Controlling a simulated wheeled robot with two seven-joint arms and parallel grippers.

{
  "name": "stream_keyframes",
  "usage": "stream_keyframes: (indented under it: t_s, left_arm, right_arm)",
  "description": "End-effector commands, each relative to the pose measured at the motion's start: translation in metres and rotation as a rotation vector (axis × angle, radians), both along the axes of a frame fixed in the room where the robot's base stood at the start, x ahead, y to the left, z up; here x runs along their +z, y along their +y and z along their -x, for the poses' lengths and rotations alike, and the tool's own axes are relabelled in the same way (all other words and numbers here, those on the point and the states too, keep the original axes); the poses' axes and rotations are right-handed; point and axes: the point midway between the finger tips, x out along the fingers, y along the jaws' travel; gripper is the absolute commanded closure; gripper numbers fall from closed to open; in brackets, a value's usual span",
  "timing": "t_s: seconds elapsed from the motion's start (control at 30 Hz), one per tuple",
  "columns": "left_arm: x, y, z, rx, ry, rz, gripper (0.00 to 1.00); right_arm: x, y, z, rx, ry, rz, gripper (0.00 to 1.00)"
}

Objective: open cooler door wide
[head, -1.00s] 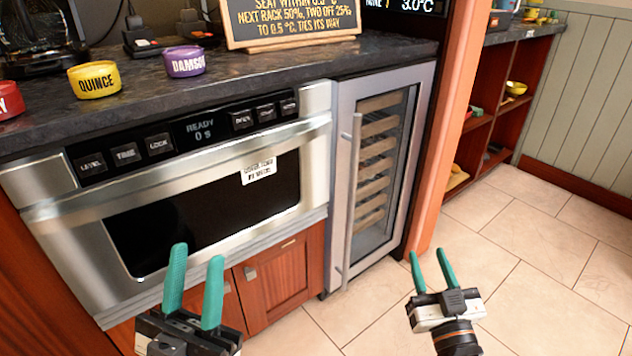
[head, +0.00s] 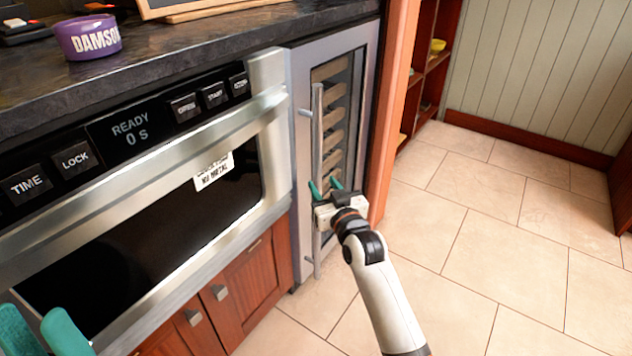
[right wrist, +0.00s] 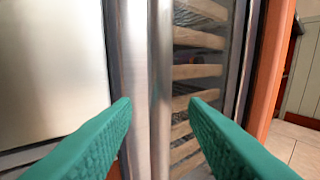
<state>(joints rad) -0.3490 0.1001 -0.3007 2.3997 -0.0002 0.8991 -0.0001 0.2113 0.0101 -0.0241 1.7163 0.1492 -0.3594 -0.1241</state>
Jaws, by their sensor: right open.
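The cooler door (head: 366,70) has a silver frame and a glass pane with wooden racks behind it. It is shut. Its long vertical bar handle (head: 317,130) is on the door's left side. My right gripper (head: 325,186) is open at the lower half of the handle. In the right wrist view the handle (right wrist: 160,60) stands upright between the two green fingertips, with space on both sides. I cannot tell whether the tips reach past the bar. My left gripper (head: 36,325) is open and empty at the bottom left, partly cut off.
The steel microwave drawer (head: 277,150) is left of the cooler, with wooden cabinet doors (head: 248,293) below. An orange post (head: 393,110) borders the cooler's right. The tiled floor (head: 470,260) is clear.

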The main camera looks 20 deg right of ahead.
Motion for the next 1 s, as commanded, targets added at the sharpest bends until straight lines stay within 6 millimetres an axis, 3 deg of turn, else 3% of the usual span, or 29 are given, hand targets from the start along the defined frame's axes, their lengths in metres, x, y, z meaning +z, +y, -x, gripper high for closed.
stream_keyframes:
  t_s: [0.1, 0.3, 0.67, 0.9, 1.0]
  left_arm:
    - [-0.010, 0.000, -0.001, -0.001, -0.005, -0.002, 0.64]
    - [0.001, -0.001, -0.005, 0.003, -0.047, -0.002, 0.64]
    - [0.003, -0.001, -0.006, 0.003, -0.048, -0.005, 0.64]
    - [0.003, -0.001, -0.006, 0.003, -0.049, -0.004, 0.64]
    - [0.003, -0.001, -0.006, 0.003, -0.049, -0.004, 0.64]
  right_arm:
    - [-0.002, 0.002, -0.022, 0.000, -0.002, 0.001, 0.60]
    - [-0.001, 0.003, -0.042, 0.000, -0.001, 0.001, 0.60]
    - [0.000, 0.003, -0.046, 0.000, 0.000, 0.001, 0.60]
    - [0.000, 0.003, -0.046, 0.000, 0.000, 0.001, 0.99]
    - [0.000, 0.003, -0.046, 0.000, 0.000, 0.001, 1.00]
